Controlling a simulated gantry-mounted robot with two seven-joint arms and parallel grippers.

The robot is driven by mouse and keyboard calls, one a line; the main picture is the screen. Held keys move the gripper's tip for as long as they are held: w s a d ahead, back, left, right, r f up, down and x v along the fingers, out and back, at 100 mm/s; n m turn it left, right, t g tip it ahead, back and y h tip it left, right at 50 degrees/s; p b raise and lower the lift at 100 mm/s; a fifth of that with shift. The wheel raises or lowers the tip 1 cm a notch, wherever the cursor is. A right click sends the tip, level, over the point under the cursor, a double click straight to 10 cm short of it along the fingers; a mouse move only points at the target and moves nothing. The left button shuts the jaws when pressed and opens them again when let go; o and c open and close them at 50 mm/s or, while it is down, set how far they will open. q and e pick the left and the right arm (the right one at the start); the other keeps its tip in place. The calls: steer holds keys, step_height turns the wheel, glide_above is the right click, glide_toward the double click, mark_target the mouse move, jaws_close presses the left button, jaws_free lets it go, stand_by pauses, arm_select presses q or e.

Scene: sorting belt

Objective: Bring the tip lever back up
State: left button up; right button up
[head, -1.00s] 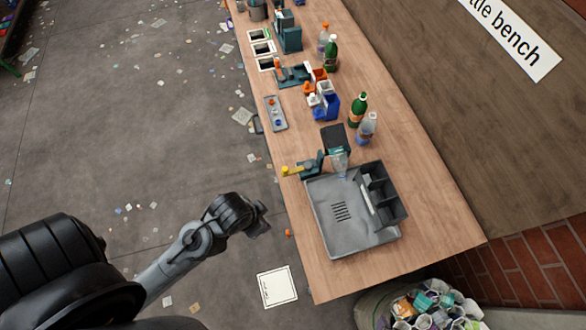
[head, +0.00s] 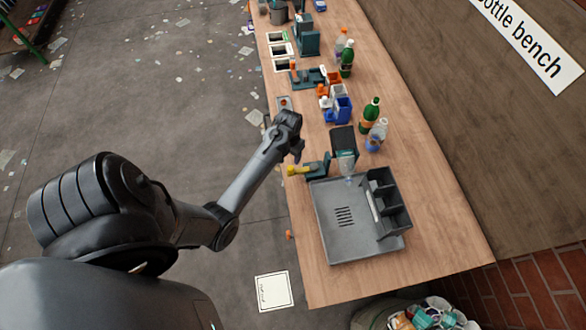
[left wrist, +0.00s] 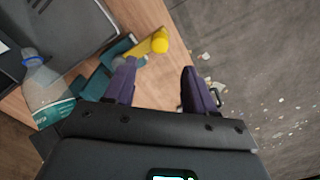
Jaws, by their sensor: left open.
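In the left wrist view the lever (left wrist: 152,45) shows just beyond my fingertips. My left gripper (head: 298,155) is open and empty, close to the lever; whether it touches cannot be told. Its two dark fingers (left wrist: 157,75) are spread in the wrist view. A clear bottle with a teal label (left wrist: 47,88) is beside the stand. My right gripper is out of view.
A grey tray (head: 335,240) with dark compartments (head: 390,200) lies to the near side of the lever. A green bottle (head: 370,115) and a clear bottle (head: 377,135) stand behind.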

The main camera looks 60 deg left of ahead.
mark_target(290, 167)
arm_select(q)
step_height(290, 167, down, 10)
steer(key=shift+d, duration=0.1)
stand_by(0.4)
jaws_close()
stand_by(0.3)
